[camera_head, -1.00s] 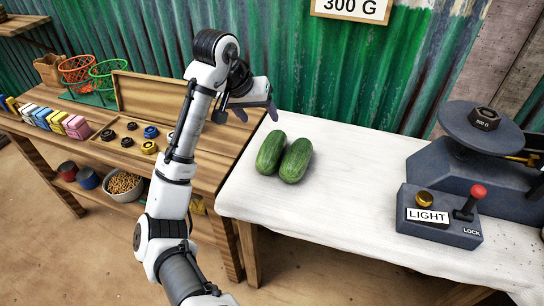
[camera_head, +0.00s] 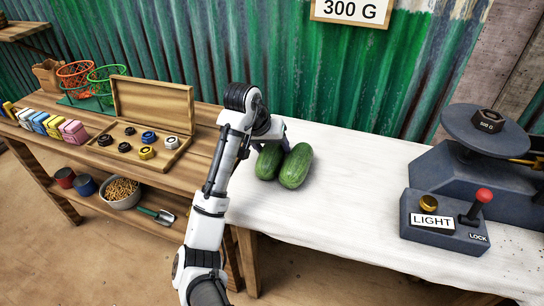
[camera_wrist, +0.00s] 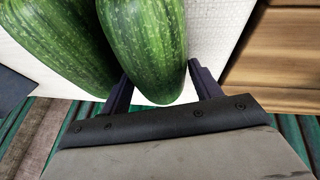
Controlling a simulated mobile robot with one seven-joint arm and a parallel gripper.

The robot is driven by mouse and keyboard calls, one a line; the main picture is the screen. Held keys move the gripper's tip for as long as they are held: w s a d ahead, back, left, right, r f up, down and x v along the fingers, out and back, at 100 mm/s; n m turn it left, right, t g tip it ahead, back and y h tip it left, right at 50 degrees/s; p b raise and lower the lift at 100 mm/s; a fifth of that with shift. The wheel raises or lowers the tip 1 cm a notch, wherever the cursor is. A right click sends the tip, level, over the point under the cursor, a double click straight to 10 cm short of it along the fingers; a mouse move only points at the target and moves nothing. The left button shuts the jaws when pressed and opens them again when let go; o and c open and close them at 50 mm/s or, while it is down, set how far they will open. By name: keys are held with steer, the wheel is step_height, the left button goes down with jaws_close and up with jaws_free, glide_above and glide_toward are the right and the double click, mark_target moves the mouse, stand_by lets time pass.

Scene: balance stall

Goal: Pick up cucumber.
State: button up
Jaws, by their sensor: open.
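Two green cucumbers lie side by side on the white-topped table: a left cucumber (camera_head: 268,163) and a right cucumber (camera_head: 296,166). My gripper (camera_head: 278,138) is at the far end of the left cucumber and partly hides it in the head view. In the wrist view, my gripper (camera_wrist: 162,82) is open, with its two fingers on either side of one cucumber's end (camera_wrist: 148,45). The other cucumber (camera_wrist: 62,40) lies beside it, outside the fingers. I cannot tell whether the fingers touch the cucumber.
The white table (camera_head: 345,215) has free room right of the cucumbers. A scale (camera_head: 480,160) with a black weight and a LIGHT/LOCK control box (camera_head: 440,222) stands at right. A wooden bench (camera_head: 75,107) with a weight box is at left. A corrugated wall (camera_head: 290,60) stands behind.

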steer(key=shift+w+d+f, duration=0.1)
steer(key=shift+f, duration=0.2)
steer(key=c, duration=0.7)
steer(key=shift+c, duration=0.3)
steer(key=shift+r, duration=0.15)
